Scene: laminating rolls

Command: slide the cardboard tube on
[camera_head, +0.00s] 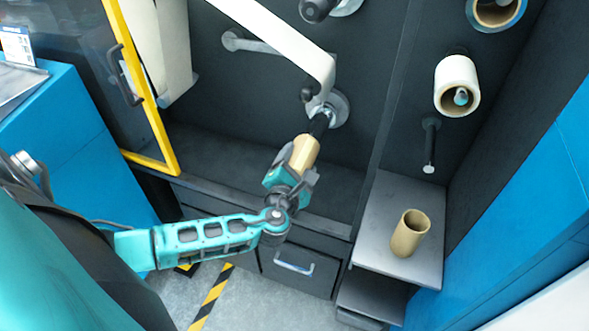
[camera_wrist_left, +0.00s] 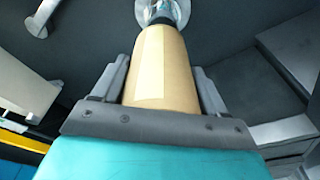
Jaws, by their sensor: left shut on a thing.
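My left gripper (camera_head: 298,170) is shut on a tan cardboard tube (camera_head: 304,150). In the left wrist view the tube (camera_wrist_left: 163,72) stands between the two fingers (camera_wrist_left: 160,92) and points away from me. Its far end meets a black spindle (camera_head: 319,124), which sticks out from a silver round flange (camera_head: 340,108). The tube is roughly in line with the spindle (camera_wrist_left: 162,10). I cannot tell whether the tube's end is around the spindle's tip or only in front of it. My right gripper is not in view.
A second cardboard tube (camera_head: 408,236) stands on a grey shelf (camera_head: 375,240) at the right. A white roll (camera_head: 457,85) hangs on a peg above a bare peg (camera_head: 430,145). A white web (camera_head: 275,30) runs above the spindle. A yellow-framed door (camera_head: 150,110) stands open at the left.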

